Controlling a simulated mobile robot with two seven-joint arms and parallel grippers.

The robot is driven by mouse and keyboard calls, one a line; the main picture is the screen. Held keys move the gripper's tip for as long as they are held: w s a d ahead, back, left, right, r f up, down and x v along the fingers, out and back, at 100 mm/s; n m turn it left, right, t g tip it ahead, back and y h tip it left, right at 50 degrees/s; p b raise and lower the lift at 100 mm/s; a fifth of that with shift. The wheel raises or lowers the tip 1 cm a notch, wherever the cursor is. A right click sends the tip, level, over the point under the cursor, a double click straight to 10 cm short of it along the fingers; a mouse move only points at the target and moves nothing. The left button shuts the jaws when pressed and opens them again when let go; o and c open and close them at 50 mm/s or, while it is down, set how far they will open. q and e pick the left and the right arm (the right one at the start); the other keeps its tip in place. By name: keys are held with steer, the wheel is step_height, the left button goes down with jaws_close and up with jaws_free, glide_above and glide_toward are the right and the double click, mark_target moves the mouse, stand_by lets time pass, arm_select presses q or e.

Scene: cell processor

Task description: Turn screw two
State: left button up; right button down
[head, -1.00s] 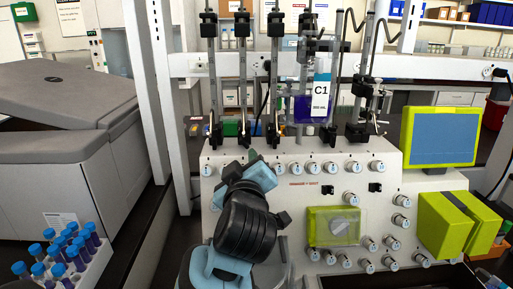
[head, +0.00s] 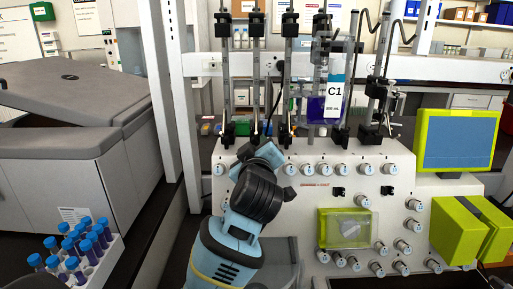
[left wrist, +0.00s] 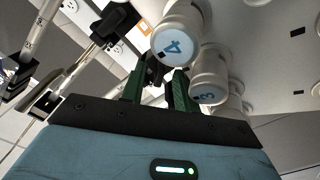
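The white cell processor has a row of white screw knobs (head: 307,169) along its upper front. My left gripper (head: 262,154) is in front of the left part of this row and hides some knobs. In the left wrist view its two green fingers (left wrist: 157,88) are apart, with no knob held between them. My right gripper is not in view.
A yellow-green framed screen (head: 456,140) is at the right. A tube rack (head: 103,268) with blue-capped tubes is at the lower left, near a grey lidded machine (head: 60,180).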

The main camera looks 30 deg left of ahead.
arm_select(q)
jaws_close()
steer(key=shift+m, duration=0.3)
steer(key=m, duration=0.3)
steer(key=shift+m, duration=2)
jaws_free()
